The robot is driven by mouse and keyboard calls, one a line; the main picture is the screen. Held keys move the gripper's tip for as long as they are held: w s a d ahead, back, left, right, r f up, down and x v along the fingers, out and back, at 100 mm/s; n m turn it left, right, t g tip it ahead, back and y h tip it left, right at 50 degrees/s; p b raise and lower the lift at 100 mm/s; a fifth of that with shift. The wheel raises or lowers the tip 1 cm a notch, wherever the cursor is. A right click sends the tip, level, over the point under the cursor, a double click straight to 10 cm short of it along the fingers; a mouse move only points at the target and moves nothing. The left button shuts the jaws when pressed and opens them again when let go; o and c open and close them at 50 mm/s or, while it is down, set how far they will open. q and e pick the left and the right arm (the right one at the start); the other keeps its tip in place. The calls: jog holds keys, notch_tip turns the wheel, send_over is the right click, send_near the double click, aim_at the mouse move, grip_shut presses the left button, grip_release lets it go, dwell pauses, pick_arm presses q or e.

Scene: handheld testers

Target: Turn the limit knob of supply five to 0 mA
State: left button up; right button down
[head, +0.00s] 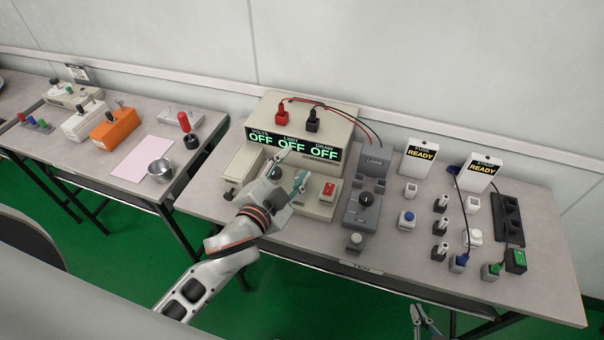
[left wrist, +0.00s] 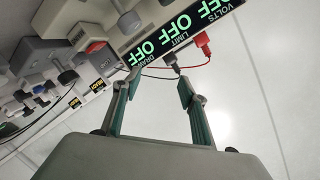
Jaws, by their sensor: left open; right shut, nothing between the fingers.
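The supply (head: 340,112) is a beige box on the right bench. Its green display (head: 294,144) reads OFF under VOLTS, LIMIT and DRAW. It also shows upside down in the left wrist view (left wrist: 180,38). My left gripper (head: 294,168) is open in front of the supply, just below the display. Its two fingers (left wrist: 160,88) stand apart with no object visible between them. The gripper and wrist cover the middle of the supply's front. A dark knob (head: 229,194) sits at the left front. My right gripper (head: 424,320) is shut and empty at the bottom edge.
A red switch (head: 328,190) is right of my left gripper. The grey load box (head: 362,213) with a black knob stands beside it. Two READY testers (head: 422,150), several small buttons and plugs fill the right side. Red and black leads run from the supply's top.

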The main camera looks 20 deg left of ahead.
pick_arm(q)
jog(key=d+r+m+h, duration=1.25)
jog(key=d+r, duration=0.45)
jog(key=d, duration=0.3)
jog(key=s+d+f+m+g+h, duration=0.1)
jog(key=s+d+m+g+h, duration=0.65)
jog(key=d+m+g, duration=0.65)
jog(key=s+a+f+m+g+y, duration=0.1)
jog(key=a+f+m+g+y, duration=0.1)
jog(key=f+m+y, duration=0.3)
jog(key=s+a+f+m+g+y, duration=0.1)
jog(key=s+a+f+g+y, duration=0.1)
jog(key=f+g+y, duration=0.3)
jog(key=w+a+f+m+t+y, duration=0.1)
jog(key=w+a+f+t+y, duration=0.3)
jog(key=a+f, duration=0.35)
jog(key=w+a+y, duration=0.2)
jog(key=w+a, duration=0.2)
jog(key=a, duration=0.3)
jog(key=w+a+n+y, duration=0.1)
jog(key=w+a+y, duration=0.2)
jog(key=a, duration=0.4)
jog(key=w+a+r+n+t+y, duration=0.1)
jog(key=w+a+y, duration=0.1)
jog(key=w+a, duration=0.3)
jog(key=shift+a+y, duration=0.3)
jog(key=shift+a, duration=1.25)
jog(key=shift+f+p, duration=0.65)
jog(key=shift+f, duration=3.2)
jog(key=c, duration=1.1)
